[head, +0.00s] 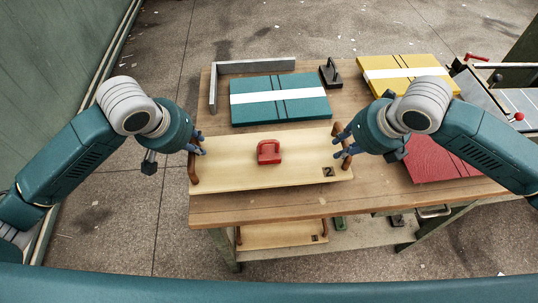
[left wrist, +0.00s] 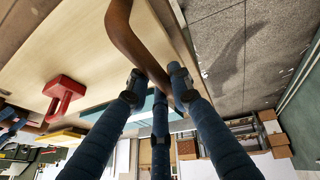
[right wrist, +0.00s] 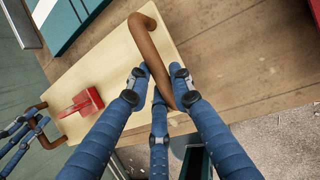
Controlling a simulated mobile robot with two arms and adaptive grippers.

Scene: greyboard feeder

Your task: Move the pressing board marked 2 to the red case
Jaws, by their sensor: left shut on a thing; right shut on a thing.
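The pressing board marked 2 (head: 225,170) is pale wood with brown handles at its left and right ends. A red block with a grip (head: 269,152) sits on its middle. My left gripper (head: 200,146) is shut on the left handle, seen close in the left wrist view (left wrist: 135,40). My right gripper (head: 345,145) is shut on the right handle, also seen in the right wrist view (right wrist: 148,45). The board looks level over the table's front; I cannot tell whether it touches the top. The red case (head: 428,162) lies to its right, partly hidden by my right arm.
The wooden table (head: 260,208) also bears a teal case (head: 250,112) with a white band, a yellow case (head: 385,68), a dark handled block (head: 331,73) and a grey angle bar (head: 255,66). Another board (head: 270,236) lies on the lower shelf. A machine (head: 490,85) stands at right.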

